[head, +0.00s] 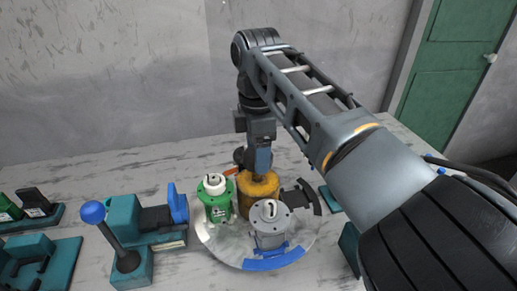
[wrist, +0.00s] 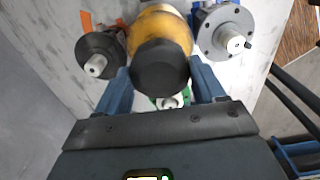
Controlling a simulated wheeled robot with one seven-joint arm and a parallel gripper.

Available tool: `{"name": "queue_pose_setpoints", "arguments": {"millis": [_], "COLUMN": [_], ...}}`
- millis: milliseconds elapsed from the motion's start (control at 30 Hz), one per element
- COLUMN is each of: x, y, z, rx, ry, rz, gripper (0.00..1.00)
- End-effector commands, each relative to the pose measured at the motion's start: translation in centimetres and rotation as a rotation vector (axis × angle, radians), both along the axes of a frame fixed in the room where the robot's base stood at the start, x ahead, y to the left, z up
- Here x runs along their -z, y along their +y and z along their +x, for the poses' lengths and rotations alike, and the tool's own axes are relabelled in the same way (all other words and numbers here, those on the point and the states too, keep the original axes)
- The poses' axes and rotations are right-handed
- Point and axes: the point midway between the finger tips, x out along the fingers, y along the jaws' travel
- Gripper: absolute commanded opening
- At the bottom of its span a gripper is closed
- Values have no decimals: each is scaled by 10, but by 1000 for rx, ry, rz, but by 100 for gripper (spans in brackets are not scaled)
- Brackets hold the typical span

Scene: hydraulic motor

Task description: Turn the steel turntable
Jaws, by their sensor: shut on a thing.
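The steel turntable (head: 232,250) is a round grey disc on the table, with a blue segment on its near rim. A yellow-orange post (head: 259,190) rises from its middle and also shows in the wrist view (wrist: 165,27), with a black end towards me. A green motor (head: 216,205) with a white top stands left of the post. A grey motor (head: 270,222) stands in front of it and also shows in the wrist view (wrist: 228,35). My gripper (head: 260,168) comes down from above, its blue fingers on either side of the post, shut on it. The fingertips are partly hidden.
A teal fixture with a blue-knobbed lever (head: 93,212) stands close left of the turntable. More teal fixtures (head: 40,262) stand at the far left. Dark parts (head: 302,194) lie at the turntable's right. The table (head: 150,165) is clear behind.

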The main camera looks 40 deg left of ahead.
Motion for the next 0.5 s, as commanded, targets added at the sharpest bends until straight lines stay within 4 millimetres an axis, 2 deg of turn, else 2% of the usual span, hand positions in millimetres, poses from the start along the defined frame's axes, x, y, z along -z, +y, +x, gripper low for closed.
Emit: {"name": "queue_pose_setpoints", "arguments": {"millis": [300, 333, 500], "x": [-1, -1, -1], "y": [-1, -1, -1], "z": [2, 2, 2], "rx": [5, 5, 3], "ry": [-3, -3, -2], "rz": [-1, -1, 0], "gripper": [14, 70, 86]}}
